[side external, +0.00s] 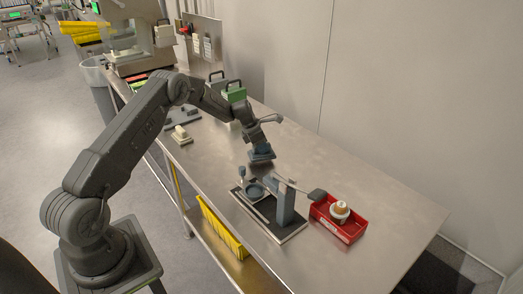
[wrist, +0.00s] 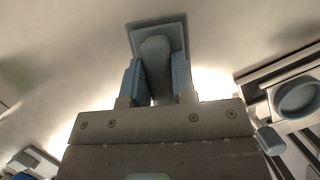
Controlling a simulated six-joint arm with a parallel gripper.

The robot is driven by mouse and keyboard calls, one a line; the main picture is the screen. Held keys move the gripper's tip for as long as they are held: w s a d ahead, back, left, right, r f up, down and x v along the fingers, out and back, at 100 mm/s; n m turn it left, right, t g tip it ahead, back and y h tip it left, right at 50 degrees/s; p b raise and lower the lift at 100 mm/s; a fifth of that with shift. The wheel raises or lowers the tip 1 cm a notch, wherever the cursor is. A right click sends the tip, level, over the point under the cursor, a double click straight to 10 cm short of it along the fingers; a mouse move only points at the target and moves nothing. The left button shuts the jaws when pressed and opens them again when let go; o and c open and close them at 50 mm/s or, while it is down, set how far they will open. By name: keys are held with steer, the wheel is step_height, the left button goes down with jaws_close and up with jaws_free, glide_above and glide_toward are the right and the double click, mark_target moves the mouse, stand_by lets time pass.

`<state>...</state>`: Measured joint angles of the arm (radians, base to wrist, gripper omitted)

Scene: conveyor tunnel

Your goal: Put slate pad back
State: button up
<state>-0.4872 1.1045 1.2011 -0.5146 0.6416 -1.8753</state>
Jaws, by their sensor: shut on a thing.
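My gripper (wrist: 157,85) is shut on the slate pad (wrist: 157,45), with a blue finger on each side of its rounded handle. The pad's square blue-grey plate shows beyond the fingertips.
A red tray (side external: 348,231) holds a white-and-orange item (side external: 340,211). A cream pad (side external: 181,134) and green handled block (side external: 234,94) lie farther back.

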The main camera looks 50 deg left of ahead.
steer(key=shift+f, duration=0.95)
steer(key=shift+f, duration=0.2)
steer(key=o, duration=0.9)
steer(key=shift+r, duration=0.1)
